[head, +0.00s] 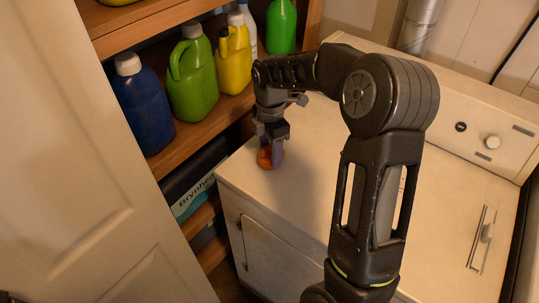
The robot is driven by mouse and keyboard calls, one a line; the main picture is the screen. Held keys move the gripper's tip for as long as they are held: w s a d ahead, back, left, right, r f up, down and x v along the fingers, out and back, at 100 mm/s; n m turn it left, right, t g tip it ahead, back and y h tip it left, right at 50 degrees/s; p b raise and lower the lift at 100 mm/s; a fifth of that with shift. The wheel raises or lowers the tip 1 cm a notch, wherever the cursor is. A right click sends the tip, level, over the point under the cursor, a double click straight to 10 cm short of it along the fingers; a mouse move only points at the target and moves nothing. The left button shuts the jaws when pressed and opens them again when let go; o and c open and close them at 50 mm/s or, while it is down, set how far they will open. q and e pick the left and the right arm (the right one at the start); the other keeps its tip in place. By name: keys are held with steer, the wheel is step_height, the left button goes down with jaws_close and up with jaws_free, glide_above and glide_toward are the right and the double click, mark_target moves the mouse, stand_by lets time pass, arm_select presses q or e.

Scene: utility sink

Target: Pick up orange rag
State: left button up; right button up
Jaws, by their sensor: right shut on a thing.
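The orange rag (265,159) is a small orange-brown bundle near the left edge of the white machine's top. My right gripper (271,152) reaches down from above and is shut on the rag. The fingers hide part of the rag, and I cannot tell whether it still touches the surface. My left gripper is not in view.
The white machine's top (310,145) is otherwise clear. A wooden shelf (180,145) on the left holds a blue jug (143,105), a green jug (193,80) and a yellow bottle (234,62). A pale door (75,160) stands at the left.

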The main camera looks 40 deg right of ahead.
mark_target(270, 155)
steer(key=c, duration=0.7)
steer(key=shift+r, duration=0.1)
step_height(270, 155, up, 10)
steer(key=b, duration=0.1)
stand_by(0.6)
